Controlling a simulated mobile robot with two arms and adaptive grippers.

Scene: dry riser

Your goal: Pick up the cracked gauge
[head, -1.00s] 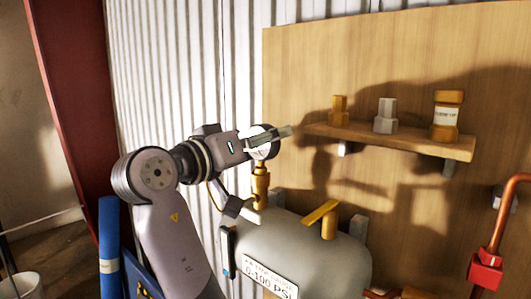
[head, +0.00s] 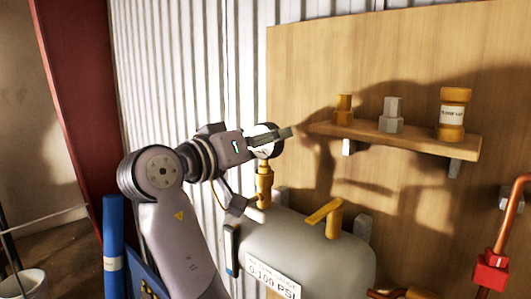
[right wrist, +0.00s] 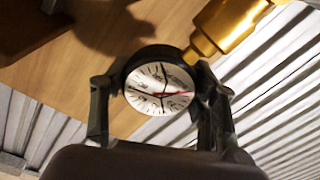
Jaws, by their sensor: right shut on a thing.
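The gauge (head: 267,150) is round, with a white dial and a dark rim. It sits on top of a brass fitting (head: 264,185) on the grey tank (head: 310,240). My right gripper (head: 270,138) is shut on the gauge, partly hiding it in the head view. In the right wrist view the gauge (right wrist: 158,88) lies between the two fingers, its dial facing the camera, with dark lines and a red needle. There the brass fitting (right wrist: 230,28) meets its rim. My left gripper is not in view.
A wooden shelf (head: 400,138) at the right holds a small brass fitting (head: 343,108), a grey fitting (head: 391,115) and a labelled brass cylinder (head: 452,114). A yellow lever (head: 325,213) stands on the tank. A copper pipe (head: 510,215) with a red fitting is at far right.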

